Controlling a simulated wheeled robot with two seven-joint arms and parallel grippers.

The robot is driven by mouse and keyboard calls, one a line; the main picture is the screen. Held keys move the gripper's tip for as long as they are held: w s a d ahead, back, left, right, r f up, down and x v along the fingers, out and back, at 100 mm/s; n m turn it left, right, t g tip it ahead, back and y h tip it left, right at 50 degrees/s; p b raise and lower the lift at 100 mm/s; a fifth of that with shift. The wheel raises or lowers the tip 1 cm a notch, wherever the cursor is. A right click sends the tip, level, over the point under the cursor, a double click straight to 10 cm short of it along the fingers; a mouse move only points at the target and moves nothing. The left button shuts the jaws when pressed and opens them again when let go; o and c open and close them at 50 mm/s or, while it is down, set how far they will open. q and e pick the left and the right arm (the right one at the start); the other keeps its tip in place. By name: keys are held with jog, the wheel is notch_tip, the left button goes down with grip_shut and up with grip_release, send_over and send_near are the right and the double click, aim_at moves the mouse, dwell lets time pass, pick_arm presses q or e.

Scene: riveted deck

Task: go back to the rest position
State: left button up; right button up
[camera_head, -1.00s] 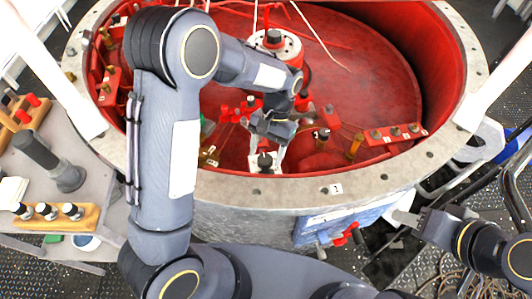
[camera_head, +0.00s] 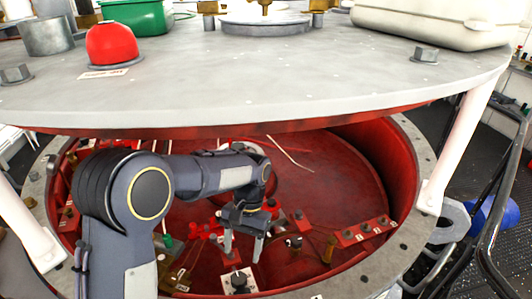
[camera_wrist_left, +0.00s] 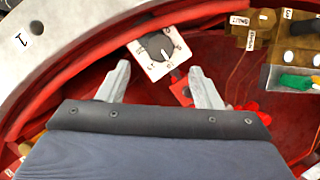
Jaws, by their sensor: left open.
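My left gripper (camera_head: 243,248) hangs inside the red-lined round vessel (camera_head: 340,170), under its raised grey lid (camera_head: 270,85). Its two fingers are apart with nothing between them. The left wrist view also shows the open fingers (camera_wrist_left: 159,72). A white plate with a dark rotary knob (camera_head: 239,282) lies just beyond the fingertips; it shows in the wrist view too (camera_wrist_left: 156,47). The fingers look clear of it. My left arm is bent over the vessel's near left rim. My right gripper is not in view.
White posts (camera_head: 455,150) stand at left and right between rim and lid. The lid carries a red dome (camera_head: 111,44), a green box (camera_head: 137,16) and a pale case (camera_head: 430,22). Red terminal blocks (camera_head: 367,229) line the vessel's right side. A dark handrail (camera_head: 495,220) is at far right.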

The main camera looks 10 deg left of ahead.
pick_arm(q)
jog(key=s+a+r+n+t+h, duration=0.3)
jog(key=s+a+r+t+h, duration=0.25)
jog(key=s+a+r, duration=0.6)
jog(key=s+d+f+n+t, duration=0.1)
jog(key=s+f+t, duration=0.2)
jog(key=s, duration=0.5)
jog(key=shift+s+d+t+y, duration=0.2)
jog(key=shift+t+y, duration=0.15)
jog(key=shift+t, duration=0.3)
